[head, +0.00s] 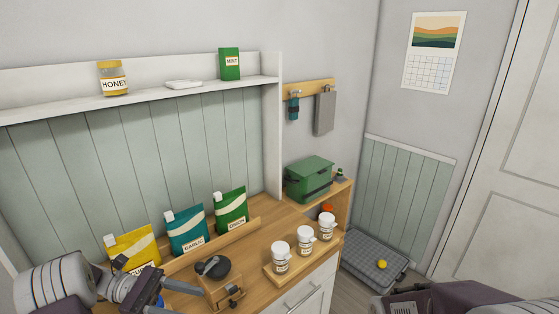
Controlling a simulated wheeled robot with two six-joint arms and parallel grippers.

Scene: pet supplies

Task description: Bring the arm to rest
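My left gripper (180,299) comes in at the bottom left, low over the wooden counter (257,241). Its fingers look apart, with nothing seen between them; the lower one is partly cut off by the frame edge. It is just left of a wooden hand grinder (220,291) with a dark top; I cannot tell whether they touch. My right arm (455,301) shows only as a link at the bottom right. Its gripper is out of view.
Yellow, teal (187,231) and green (231,211) pouches stand behind a ledge. White jars (280,257) stand on a wooden tray at right. A green box (310,179) sits farther back. A honey jar (113,79) is on the upper shelf.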

